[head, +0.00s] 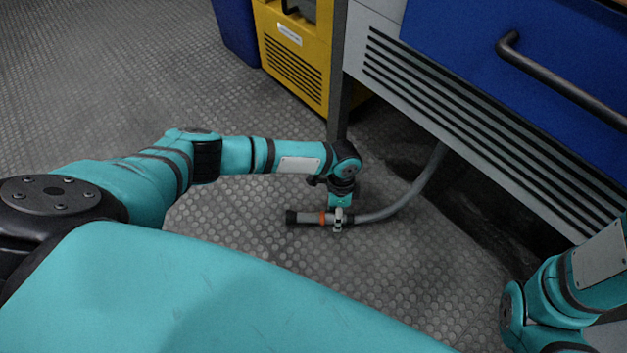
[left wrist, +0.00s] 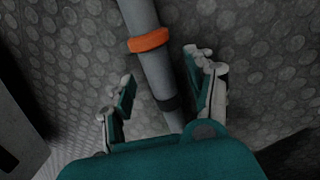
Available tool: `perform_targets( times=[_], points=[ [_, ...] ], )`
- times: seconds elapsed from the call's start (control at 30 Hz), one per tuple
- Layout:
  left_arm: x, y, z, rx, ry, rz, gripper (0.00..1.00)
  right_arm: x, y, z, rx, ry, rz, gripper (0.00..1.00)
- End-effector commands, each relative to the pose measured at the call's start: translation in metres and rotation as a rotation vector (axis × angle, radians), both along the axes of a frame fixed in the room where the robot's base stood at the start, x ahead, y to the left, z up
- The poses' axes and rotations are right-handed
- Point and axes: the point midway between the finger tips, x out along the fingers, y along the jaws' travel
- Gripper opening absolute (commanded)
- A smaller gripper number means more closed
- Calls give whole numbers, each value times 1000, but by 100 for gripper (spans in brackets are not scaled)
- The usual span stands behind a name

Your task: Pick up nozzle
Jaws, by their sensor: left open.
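The nozzle (head: 308,217) is a grey tube with a black tip at its left end and an orange ring. It lies on the textured floor, and a grey hose (head: 410,194) runs from its right end up under the blue cabinet. My left gripper (head: 338,222) points down at the nozzle, just right of the orange ring. In the left wrist view the nozzle (left wrist: 157,70) passes between the two open fingers of my left gripper (left wrist: 160,90), nearer the right finger. Contact cannot be told. My right arm shows at the right edge of the head view, its gripper out of frame.
A blue cabinet (head: 470,60) with a dark handle (head: 560,75) and a grey slatted panel (head: 470,110) stands at the upper right. A yellow unit (head: 305,60) and a blue box (head: 237,28) stand behind. The floor (head: 100,80) at left is clear.

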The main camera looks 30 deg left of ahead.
Motion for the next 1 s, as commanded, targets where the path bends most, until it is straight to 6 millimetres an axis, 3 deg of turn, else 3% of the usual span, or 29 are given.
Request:
perform_targets(
  times=[0.1, 0.37, 0.8, 1.0],
  points=[
    [-1, -1, -11, -1, 0, 0, 56, 0, 0, -10, 0, 1, 0, 40],
    [-1, -1, -11, -1, 0, 0, 56, 1, 0, -9, 0, 1, 0, 40],
    [-1, -1, -11, -1, 0, 0, 0, 0, 0, -9, -1, 1, -1, 40],
    [-1, -1, -10, -1, 0, 0, 0, 0, 0, -9, -1, 1, -1, 40]
  ],
)
